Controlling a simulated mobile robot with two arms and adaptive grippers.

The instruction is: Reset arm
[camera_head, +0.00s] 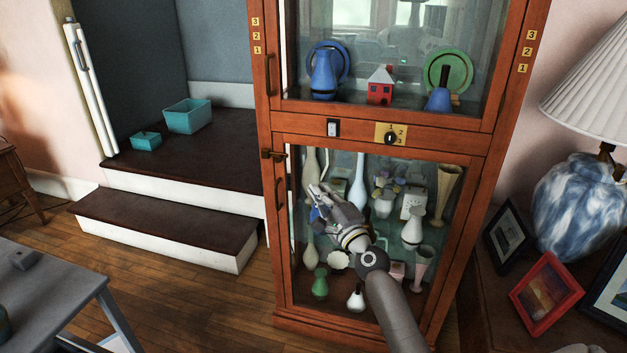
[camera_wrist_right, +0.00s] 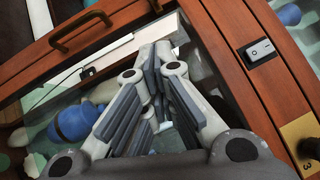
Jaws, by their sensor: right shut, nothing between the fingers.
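My right gripper (camera_head: 318,194) reaches in from the bottom right in the head view. It is in front of the lower glass door of the wooden curio cabinet (camera_head: 385,130). Its fingers are shut and hold nothing; in the right wrist view the fingertips (camera_wrist_right: 158,50) meet near the top middle. The wrist view also shows the cabinet's wooden frame (camera_wrist_right: 235,75), a door handle (camera_wrist_right: 82,30) and a light switch plate (camera_wrist_right: 258,50). My left gripper does not show.
The cabinet holds several vases and ornaments, with a blue vase (camera_head: 323,76) and a red house (camera_head: 380,86) above. Dark steps (camera_head: 190,150) carry teal boxes at left. A grey table (camera_head: 60,290) is at bottom left. A blue-and-white lamp (camera_head: 580,205) and picture frames (camera_head: 546,292) stand at right.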

